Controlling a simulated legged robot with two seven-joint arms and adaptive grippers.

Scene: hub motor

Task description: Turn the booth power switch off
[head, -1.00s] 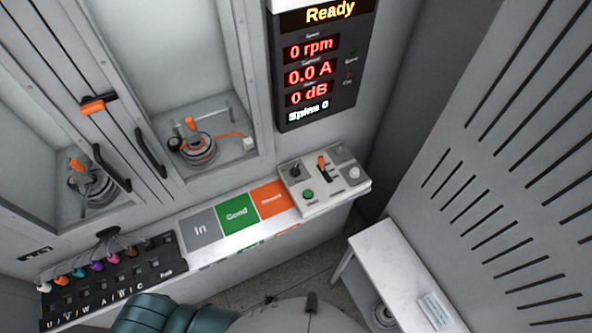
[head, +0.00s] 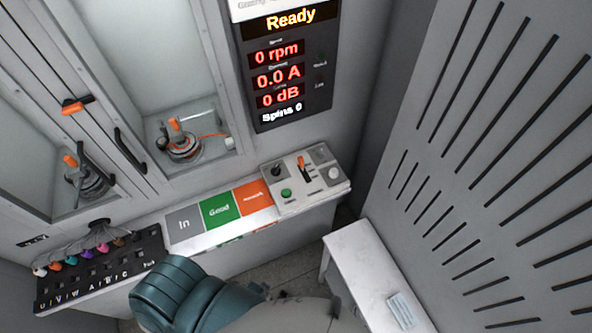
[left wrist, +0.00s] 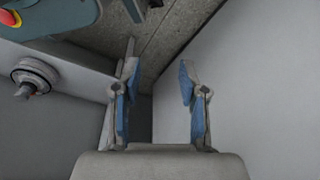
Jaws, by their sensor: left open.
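In the head view a grey control panel (head: 311,199) sits at the right end of the bench. It carries an orange-handled lever switch (head: 303,167), a black knob (head: 277,168), a green button (head: 287,193) and a pale round knob (head: 334,173). Their labels are too small to read, so I cannot tell which is marked booth power. The display (head: 277,75) above is lit and reads Ready, 0 rpm. My left gripper (left wrist: 158,75) shows in the left wrist view, open and empty, with blue finger pads. It is outside the head view. My right gripper is in neither view.
Good, In and orange mats (head: 217,211) lie left of the panel. A plug board (head: 95,277) is further left. Hub motors (head: 183,140) stand in the booth bays. A white side table (head: 366,262) and slatted wall are at right. A red button (left wrist: 10,18) shows in the wrist view.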

